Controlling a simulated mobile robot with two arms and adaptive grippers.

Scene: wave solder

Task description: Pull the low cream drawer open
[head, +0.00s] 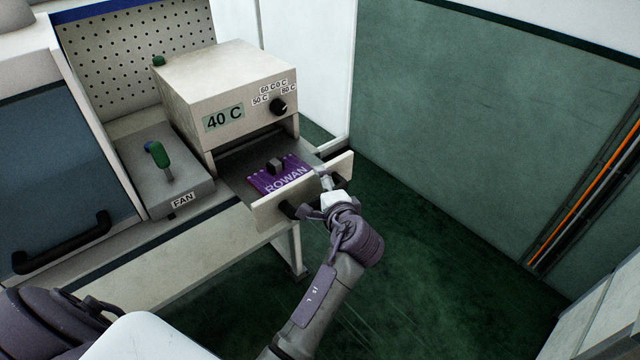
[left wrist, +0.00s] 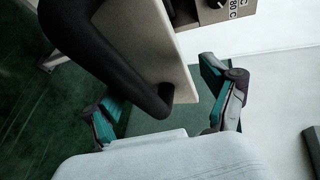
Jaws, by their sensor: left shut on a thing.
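The low cream drawer (head: 262,212) stands pulled out from under the cream box marked 40 C, with its dark inside showing. Its black handle (head: 287,209) is on the front and partly hidden by my gripper. My left gripper (head: 322,192) is at the drawer front and shut on the handle. In the left wrist view the black handle (left wrist: 115,60) runs between the teal-padded fingers (left wrist: 160,108), with the cream drawer front (left wrist: 150,35) behind it. A purple piece marked ROWAN (head: 285,184) lies in the drawer. My right gripper is not in view.
The cream box (head: 225,85) has a black knob (head: 278,106) with temperature labels. A grey FAN box (head: 165,190) with a green-tipped lever stands left of it. A glass-fronted machine with a black handle (head: 65,248) is further left. Green floor (head: 440,260) is clear at right.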

